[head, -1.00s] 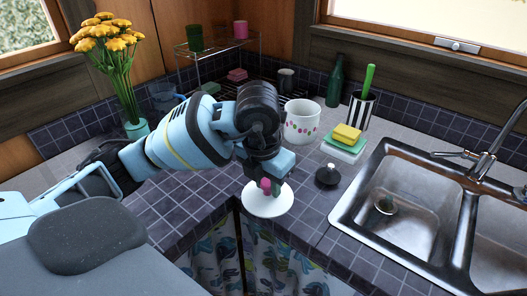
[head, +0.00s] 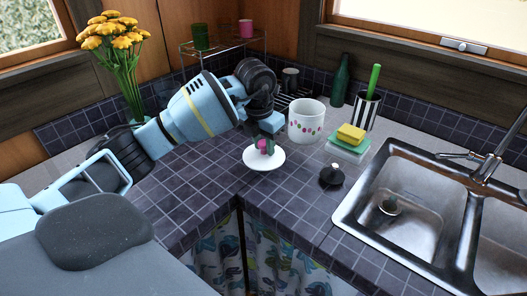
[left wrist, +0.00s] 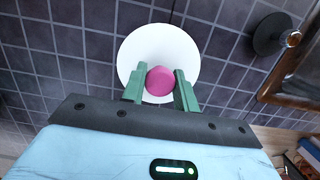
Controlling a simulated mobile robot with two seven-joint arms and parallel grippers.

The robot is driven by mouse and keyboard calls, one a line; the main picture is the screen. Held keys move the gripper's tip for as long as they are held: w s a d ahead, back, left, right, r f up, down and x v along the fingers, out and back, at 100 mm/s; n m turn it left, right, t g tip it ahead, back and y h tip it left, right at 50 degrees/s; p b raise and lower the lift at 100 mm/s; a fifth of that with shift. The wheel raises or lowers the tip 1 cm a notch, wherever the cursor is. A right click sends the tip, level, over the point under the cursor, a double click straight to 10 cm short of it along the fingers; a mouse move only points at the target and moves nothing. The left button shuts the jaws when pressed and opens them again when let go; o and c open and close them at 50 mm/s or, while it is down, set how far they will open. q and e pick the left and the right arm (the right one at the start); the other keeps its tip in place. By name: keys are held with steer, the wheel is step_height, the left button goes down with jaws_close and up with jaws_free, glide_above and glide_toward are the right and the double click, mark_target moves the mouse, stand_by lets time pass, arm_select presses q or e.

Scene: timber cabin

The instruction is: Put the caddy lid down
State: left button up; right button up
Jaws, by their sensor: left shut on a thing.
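The caddy lid (head: 262,164) is a white disc with a pink knob, low over the dark tiled counter near its inner front corner. My left gripper (head: 265,146) is shut on the knob. In the left wrist view the green fingers (left wrist: 159,88) sit on either side of the pink knob, with the white lid (left wrist: 150,42) beyond them. The lid looks about level; I cannot tell whether it touches the tiles. The caddy (head: 306,124), a white pot with coloured dots, stands uncovered behind and right of the lid. My right gripper is out of view.
A black stopper-like item (head: 332,176) stands right of the lid, near the steel sink (head: 400,235). A yellow sponge (head: 350,134) lies on a stack beyond it. A wire rack (head: 222,45) and flower vase (head: 138,126) are behind. Tiles left of the lid are clear.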

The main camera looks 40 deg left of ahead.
mark_target(263, 152)
arm_select(q)
steer(key=shift+w+a, duration=0.2)
steer(key=shift+w+a+f, duration=0.1)
steer(key=shift+f, duration=1.65)
steer(key=shift+f, duration=0.2)
steer(key=o, duration=1)
steer(key=shift+c, duration=0.2)
steer(key=r, duration=0.4)
steer(key=s+r, duration=0.1)
steer(key=r, duration=0.7)
steer(key=shift+s+r+p, duration=0.1)
steer(key=shift+s+p, duration=0.25)
steer(key=shift+s, duration=0.05)
